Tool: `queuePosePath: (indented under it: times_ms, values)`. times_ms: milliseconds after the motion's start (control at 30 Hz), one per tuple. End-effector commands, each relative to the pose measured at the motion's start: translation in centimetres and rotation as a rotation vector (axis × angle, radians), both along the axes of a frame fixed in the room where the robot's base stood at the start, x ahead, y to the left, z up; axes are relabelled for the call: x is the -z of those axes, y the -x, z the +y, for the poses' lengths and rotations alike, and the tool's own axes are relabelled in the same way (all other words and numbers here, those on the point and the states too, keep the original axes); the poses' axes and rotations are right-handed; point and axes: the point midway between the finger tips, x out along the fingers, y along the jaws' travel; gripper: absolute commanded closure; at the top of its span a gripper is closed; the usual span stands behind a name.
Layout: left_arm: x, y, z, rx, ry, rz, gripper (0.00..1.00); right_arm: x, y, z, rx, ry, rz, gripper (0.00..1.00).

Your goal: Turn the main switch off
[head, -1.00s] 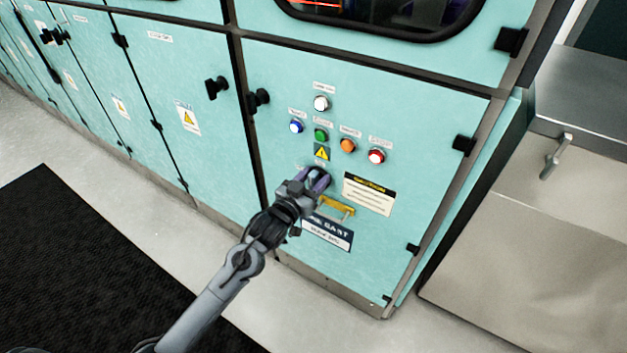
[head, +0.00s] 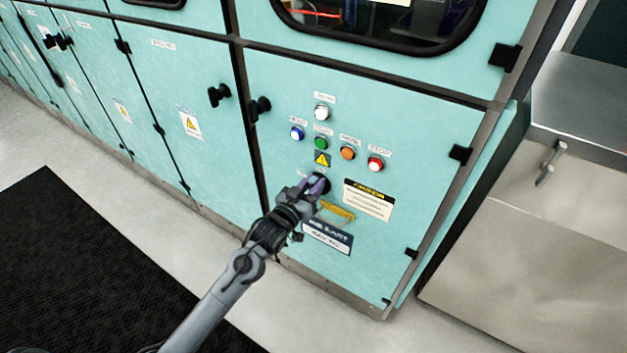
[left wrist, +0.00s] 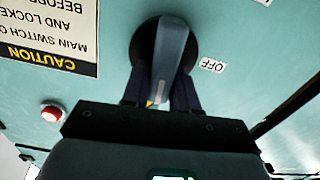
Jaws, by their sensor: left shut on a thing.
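The main switch shows in the left wrist view as a round black base with a grey-blue handle (left wrist: 170,52). The handle stands nearly upright in that picture, with a white OFF label (left wrist: 212,66) to the right of the base. In the head view the switch's dark base (head: 322,181) is mostly hidden behind my left gripper (head: 314,186). My left gripper also shows in the left wrist view (left wrist: 160,98), its dark fingers on either side of the handle, shut on it. My right gripper is not in view.
Above the switch are a yellow warning triangle (head: 322,160) and several buttons, including a red one (head: 375,164). A caution label (head: 368,199) is to its right. A yellow bar (head: 338,211) sticks out just below. Black door knobs (head: 260,108) stand out at upper left.

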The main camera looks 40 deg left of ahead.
Motion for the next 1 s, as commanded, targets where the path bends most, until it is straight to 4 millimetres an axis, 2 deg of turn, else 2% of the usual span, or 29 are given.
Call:
queuePosePath:
  times_ms: [33, 400, 700, 1000]
  values:
    - [-0.5, 0.0, 0.1, -0.002, 0.033, 0.003, 1.00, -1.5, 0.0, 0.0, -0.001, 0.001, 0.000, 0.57]
    - [-0.5, 0.1, 0.7, -0.004, 0.356, -0.042, 1.00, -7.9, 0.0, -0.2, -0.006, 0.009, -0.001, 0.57]
    - [0.0, 0.2, 1.1, -0.003, 0.638, -0.081, 1.00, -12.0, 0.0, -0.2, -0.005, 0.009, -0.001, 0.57]
    - [0.6, 0.2, 1.5, -0.003, 0.920, -0.120, 1.00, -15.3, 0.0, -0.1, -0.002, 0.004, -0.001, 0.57]
